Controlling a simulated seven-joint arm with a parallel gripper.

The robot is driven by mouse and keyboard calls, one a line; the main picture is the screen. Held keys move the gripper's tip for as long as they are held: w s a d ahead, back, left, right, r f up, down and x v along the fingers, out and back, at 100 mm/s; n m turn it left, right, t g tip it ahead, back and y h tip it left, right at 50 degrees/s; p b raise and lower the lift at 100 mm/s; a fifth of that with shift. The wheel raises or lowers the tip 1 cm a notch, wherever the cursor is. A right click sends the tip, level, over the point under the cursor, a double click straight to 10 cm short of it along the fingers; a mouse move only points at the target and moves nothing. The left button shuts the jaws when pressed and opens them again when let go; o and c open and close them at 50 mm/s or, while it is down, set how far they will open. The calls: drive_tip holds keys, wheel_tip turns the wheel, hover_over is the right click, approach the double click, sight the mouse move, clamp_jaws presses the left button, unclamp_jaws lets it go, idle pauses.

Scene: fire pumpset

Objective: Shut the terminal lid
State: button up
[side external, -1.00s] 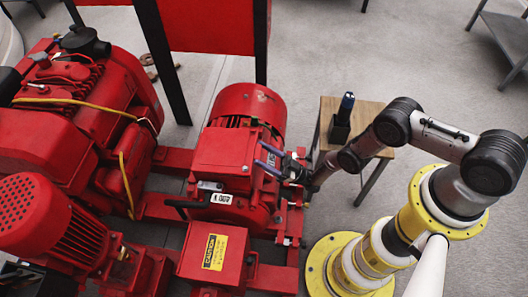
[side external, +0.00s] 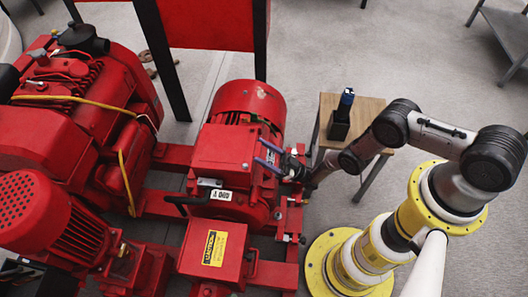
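The terminal box sits on top of the red motor, and its flat red lid (side external: 222,147) faces up at the camera. From this angle I cannot tell whether the lid is fully seated or slightly raised. My gripper (side external: 259,151) is at the right edge of the terminal box. Its two bluish fingers are spread apart and point left, with no object visible between them. I cannot tell whether the fingertips touch the lid or the box.
A red box with a yellow caution label (side external: 215,248) stands in front of the motor. The red engine (side external: 60,130) fills the left. A small wooden table (side external: 366,112) with a dark bottle-like object (side external: 342,116) stands behind my arm.

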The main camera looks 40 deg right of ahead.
drive_tip(key=shift+w+a+r+n+g, duration=0.4)
drive_tip(key=shift+w+a+r+n, duration=0.15)
drive_tip(key=shift+w+a, duration=0.2)
drive_tip(key=shift+g+h, duration=0.7)
drive_tip(key=shift+g, duration=0.1)
drive_tip(key=shift+w+a+r, duration=0.15)
drive_tip(key=shift+r, duration=2)
drive_tip(key=shift+w+a+r+g+h, duration=0.2)
drive_tip(key=shift+r+g+h, duration=0.2)
drive_tip(key=shift+r, duration=0.4)
drive_tip(key=shift+w+a+r+g+h, duration=0.15)
drive_tip(key=shift+w+r+g+h, duration=0.2)
drive_tip(key=shift+r, duration=0.45)
drive_tip(key=shift+w+a+r+g+h, duration=0.1)
drive_tip(key=shift+a+r+g+h, duration=0.15)
drive_tip(key=shift+r+h, duration=0.4)
drive_tip(key=w+a+r+g+h, duration=0.2)
drive_tip(key=w+a+r, duration=0.8)
drive_tip(key=w+a, duration=0.3)
drive_tip(key=shift+w+a+r+g, duration=0.15)
drive_tip(key=shift+a+r+g, duration=0.1)
drive_tip(key=shift+r+g, duration=0.15)
drive_tip(key=shift+m, duration=0.25)
